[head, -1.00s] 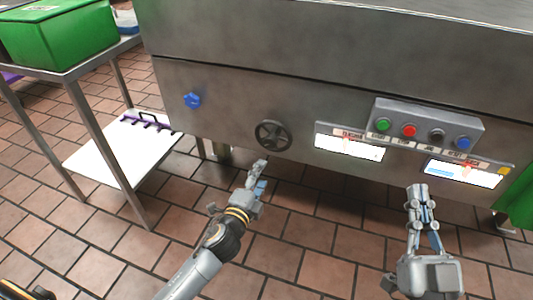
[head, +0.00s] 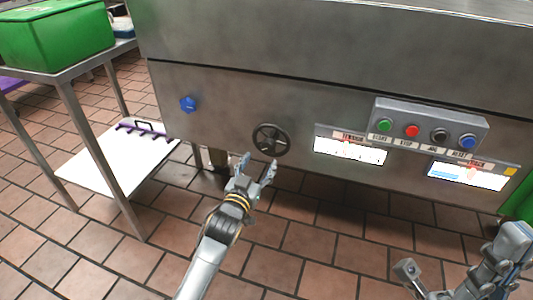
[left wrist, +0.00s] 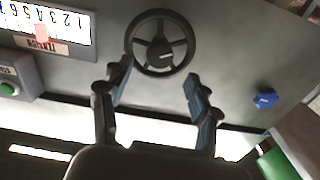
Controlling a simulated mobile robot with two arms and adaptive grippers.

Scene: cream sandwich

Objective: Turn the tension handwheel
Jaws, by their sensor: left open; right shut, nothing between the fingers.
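The dark tension handwheel (head: 270,139) has spokes and sits on the machine's steel front, left of the tension scale (head: 350,151). In the left wrist view the handwheel (left wrist: 160,53) is ahead at the top centre, and the numbered scale (left wrist: 50,25) with a red marker is at the upper left. My left gripper (head: 257,162) is open just below and in front of the wheel. Its fingers (left wrist: 158,74) are spread, with tips near the wheel's lower rim; contact cannot be told. My right gripper (head: 514,233) is shut and empty at the lower right.
A button box (head: 425,125) with green, red, black and blue buttons sits to the right, above a second scale (head: 466,176). A blue knob (head: 188,104) is left of the wheel. A steel table (head: 88,63) with a green crate (head: 55,35) stands at the left. Tiled floor is open below.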

